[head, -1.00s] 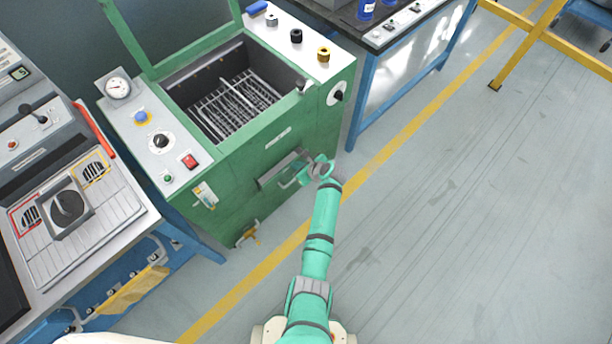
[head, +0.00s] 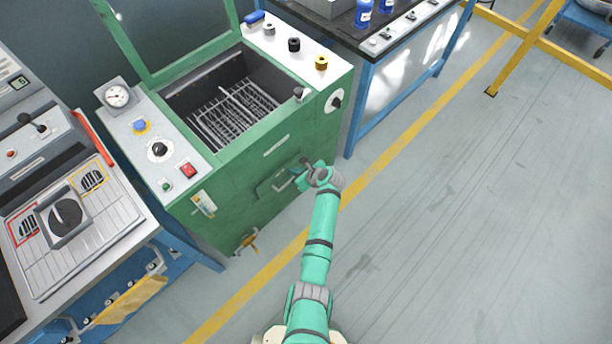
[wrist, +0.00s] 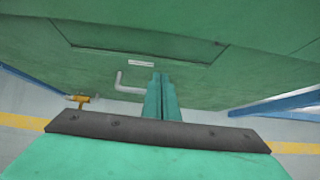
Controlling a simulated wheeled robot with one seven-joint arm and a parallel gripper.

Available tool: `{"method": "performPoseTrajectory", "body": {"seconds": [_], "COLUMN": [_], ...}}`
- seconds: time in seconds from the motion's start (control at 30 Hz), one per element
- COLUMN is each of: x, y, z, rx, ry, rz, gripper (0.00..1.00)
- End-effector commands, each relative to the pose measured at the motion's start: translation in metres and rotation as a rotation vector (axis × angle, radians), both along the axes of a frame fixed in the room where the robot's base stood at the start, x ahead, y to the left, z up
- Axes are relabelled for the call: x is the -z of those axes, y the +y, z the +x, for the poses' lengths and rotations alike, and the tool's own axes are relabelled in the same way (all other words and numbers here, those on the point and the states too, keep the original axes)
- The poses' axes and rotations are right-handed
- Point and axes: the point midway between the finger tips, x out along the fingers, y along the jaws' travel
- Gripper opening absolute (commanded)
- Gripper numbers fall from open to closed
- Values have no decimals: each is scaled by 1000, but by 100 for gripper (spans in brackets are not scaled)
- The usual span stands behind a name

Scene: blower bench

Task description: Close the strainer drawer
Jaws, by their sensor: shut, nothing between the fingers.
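The strainer drawer (head: 270,187) is a green panel low on the front of the green machine (head: 240,185). Its front looks flush, or nearly flush, with the machine's face. In the wrist view the drawer front (wrist: 95,62) shows a dark seam along its edge, a small pale label and a bent grey handle (wrist: 128,86). My gripper (head: 302,174) is at the right part of the drawer front. In the wrist view my gripper's fingers (wrist: 161,82) are together, empty, just right of the handle, pointing at the panel. Whether the fingertips touch it I cannot tell.
The machine's lid stands open above a basin with a wire rack (head: 235,115). A yellow-handled valve (head: 246,243) sticks out low on the machine's front. A blue-framed bench (head: 110,275) stands left and another (head: 405,85) right.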

Motion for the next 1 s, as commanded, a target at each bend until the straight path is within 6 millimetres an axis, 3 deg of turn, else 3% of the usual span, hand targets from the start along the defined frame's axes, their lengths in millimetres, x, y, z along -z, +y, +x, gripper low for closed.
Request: {"method": "performPoseTrajectory", "body": {"seconds": [0.07, 0.53, 1.0], "x": [2, -58, -69], "y": [-10, -60, -68], "z": [-9, -47, -55], "rx": [-1, 4, 2], "ry": [3, 2, 4], "rz": [0, -1, -1], "gripper": [0, 0, 0]}}
